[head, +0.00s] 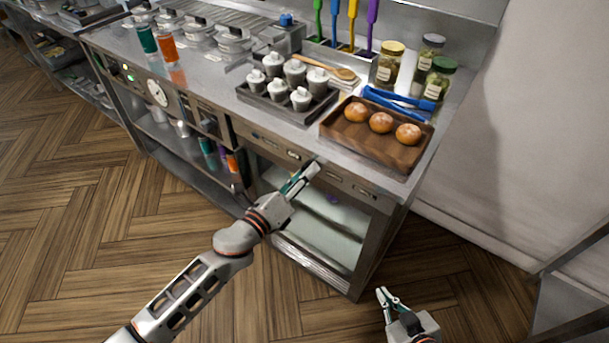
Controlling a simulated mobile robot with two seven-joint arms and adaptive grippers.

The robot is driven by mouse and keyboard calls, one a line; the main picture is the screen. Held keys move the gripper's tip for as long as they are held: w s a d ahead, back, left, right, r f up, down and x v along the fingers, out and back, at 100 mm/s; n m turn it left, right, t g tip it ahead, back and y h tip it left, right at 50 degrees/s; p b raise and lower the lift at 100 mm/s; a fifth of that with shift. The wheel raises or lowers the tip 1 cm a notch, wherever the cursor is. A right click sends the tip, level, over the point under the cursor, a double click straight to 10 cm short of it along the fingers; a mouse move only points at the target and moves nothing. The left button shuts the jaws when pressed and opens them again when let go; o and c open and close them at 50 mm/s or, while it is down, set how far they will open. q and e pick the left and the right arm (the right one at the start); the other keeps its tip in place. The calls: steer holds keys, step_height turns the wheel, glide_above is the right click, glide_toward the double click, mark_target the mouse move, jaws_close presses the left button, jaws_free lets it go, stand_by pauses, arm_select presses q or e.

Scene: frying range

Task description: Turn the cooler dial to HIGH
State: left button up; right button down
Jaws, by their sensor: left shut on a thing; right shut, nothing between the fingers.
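The cooler (330,245) is the glass-fronted unit under the right end of the counter, with a steel control strip (352,187) above its door. My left gripper (308,169) reaches this strip, and its fingers are shut on the cooler dial. The fingers hide the dial, so its setting cannot be read. Small labels show on the strip on both sides of the gripper. My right gripper (383,296) is shut and empty, low over the floor to the right of the cooler.
On the counter above stand a wooden tray (415,159) with buns, blue tongs (398,98), a tray of lidded cups (262,104) and spice jars (389,64). A round gauge (157,92) is further left. The wooden floor (90,240) in front is clear.

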arm_select(q)
steer(key=shift+m, duration=0.9)
steer(key=o, duration=1.1)
steer(key=shift+s, duration=0.1)
steer(key=v, duration=1.2)
